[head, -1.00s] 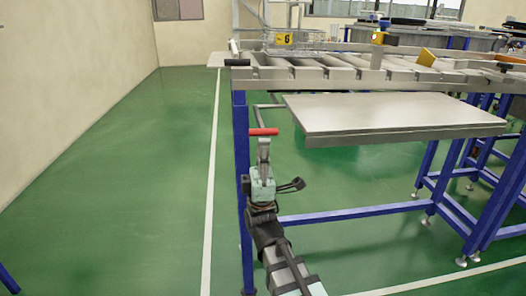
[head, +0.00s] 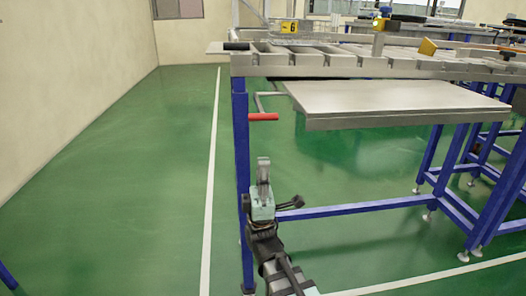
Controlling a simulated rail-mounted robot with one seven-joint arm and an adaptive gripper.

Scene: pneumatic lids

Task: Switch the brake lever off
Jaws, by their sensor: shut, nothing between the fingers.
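A red-handled lever (head: 263,117), which looks like the brake lever, sticks out level to the right of the blue table leg at the front left corner, below the roller frame. A thin grey rod (head: 258,101) shows just above it. My gripper (head: 263,160) points upward below the red handle, with a visible gap between them. Its fingers are shut together and empty. A short black handle (head: 236,46) lies level at the table's front left corner, higher up.
A grey shelf panel (head: 400,102) juts out to the right of the lever. Blue legs (head: 243,180) and a crossbar (head: 350,208) stand close to my arm. Open green floor (head: 120,180) lies to the left.

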